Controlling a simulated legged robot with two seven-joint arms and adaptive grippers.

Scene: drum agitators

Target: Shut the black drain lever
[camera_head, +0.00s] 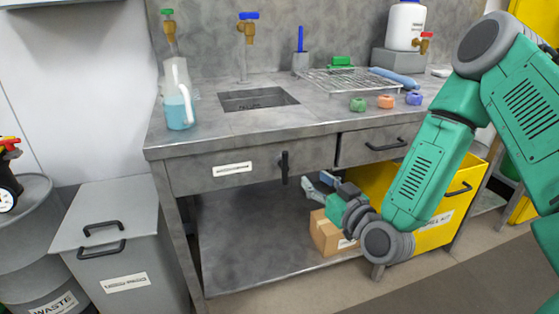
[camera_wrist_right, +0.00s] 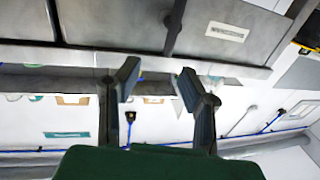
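The black drain lever (camera_head: 284,168) appears to be the upright black handle on the front of the grey bench, right of a white label. It hangs roughly vertical. My right gripper (camera_head: 320,186) is below and to the right of it in the head view, in front of the open space under the bench. It is apart from the lever. In the right wrist view my right gripper (camera_wrist_right: 160,85) has its fingers spread, with nothing between them. My left gripper is not in view.
A cardboard box (camera_head: 328,236) and a yellow bin (camera_head: 432,236) stand close to my right gripper. A drawer with a black handle (camera_head: 386,145) is right of the lever. The bench top carries a sink (camera_head: 258,99), a bottle (camera_head: 178,107) and a wire rack (camera_head: 350,82).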

